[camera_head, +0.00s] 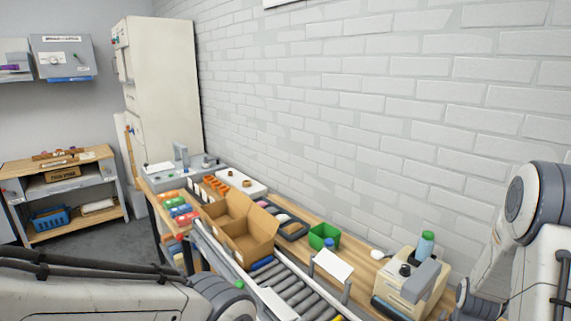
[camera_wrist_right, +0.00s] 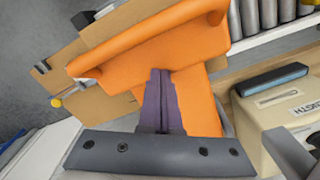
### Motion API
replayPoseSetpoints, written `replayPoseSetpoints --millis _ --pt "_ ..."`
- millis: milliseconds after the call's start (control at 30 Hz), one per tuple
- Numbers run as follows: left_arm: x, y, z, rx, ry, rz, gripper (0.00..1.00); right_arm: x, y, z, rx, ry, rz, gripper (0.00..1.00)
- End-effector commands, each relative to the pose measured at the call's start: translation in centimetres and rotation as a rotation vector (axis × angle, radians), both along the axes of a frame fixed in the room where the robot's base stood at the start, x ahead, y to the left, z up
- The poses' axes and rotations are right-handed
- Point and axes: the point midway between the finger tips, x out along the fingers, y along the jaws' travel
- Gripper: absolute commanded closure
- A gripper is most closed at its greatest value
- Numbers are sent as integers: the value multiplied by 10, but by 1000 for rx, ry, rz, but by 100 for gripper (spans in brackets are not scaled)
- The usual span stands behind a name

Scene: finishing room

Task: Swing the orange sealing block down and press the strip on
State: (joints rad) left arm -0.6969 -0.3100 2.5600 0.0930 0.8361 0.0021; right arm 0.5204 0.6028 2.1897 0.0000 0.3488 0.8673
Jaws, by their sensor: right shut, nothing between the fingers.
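The orange sealing block (camera_wrist_right: 190,50) fills the middle of the right wrist view, a broad bar with a wide stem below it. My right gripper (camera_wrist_right: 160,72) is shut and empty, its dark purple fingers overlapping the block's lower middle. Whether the fingertips touch it I cannot tell. Behind the block is brown cardboard (camera_wrist_right: 92,60); in the head view an open carton (camera_head: 240,228) stands on the conveyor. I cannot make out the strip, or the sealing block in the head view. My left gripper is out of view; only the left arm shows.
Conveyor rollers (camera_head: 300,287) run along the bench front. A cream machine (camera_head: 412,283) stands at right; a similar labelled one is close right in the wrist view (camera_wrist_right: 285,115). A green bin (camera_head: 323,236) and black tray (camera_head: 290,228) sit behind the rollers.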

Motion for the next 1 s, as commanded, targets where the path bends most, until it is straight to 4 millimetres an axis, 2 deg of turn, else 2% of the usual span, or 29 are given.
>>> replayPoseSetpoints --millis 167,1000 --pt "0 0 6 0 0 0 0 0 0 6 1 1 0 100" --pt "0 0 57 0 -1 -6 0 0 0 66 0 0 0 100"
